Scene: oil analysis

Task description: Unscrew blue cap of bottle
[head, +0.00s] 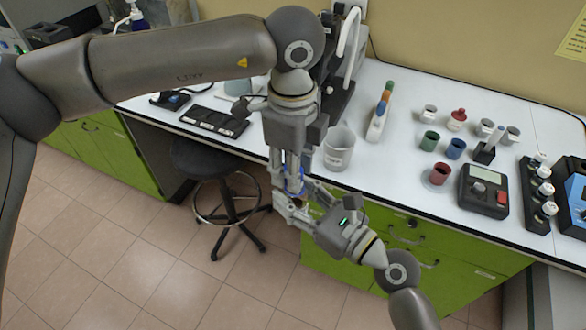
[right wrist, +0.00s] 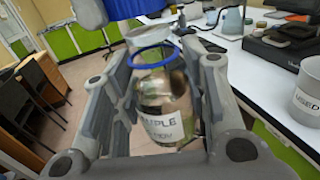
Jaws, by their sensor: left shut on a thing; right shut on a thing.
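In the right wrist view a clear glass bottle (right wrist: 168,105) has a white sample label and a blue ring around its neck. My right gripper (head: 295,203) is shut on the bottle's body and holds it in the air in front of the bench. The blue cap (right wrist: 135,8) shows at the top edge of the right wrist view, above the glass neck, between grey fingers of the other gripper. My left gripper (head: 290,172) points down over the bottle, shut on the cap. The fingers hide most of the bottle in the head view.
A grey beaker (head: 339,148) stands near the bench's front edge. Coloured cups, a grey meter (head: 484,190) and a black rack with white-capped bottles are further right. A stool (head: 215,165) stands on the floor beside the grippers. The floor below is open.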

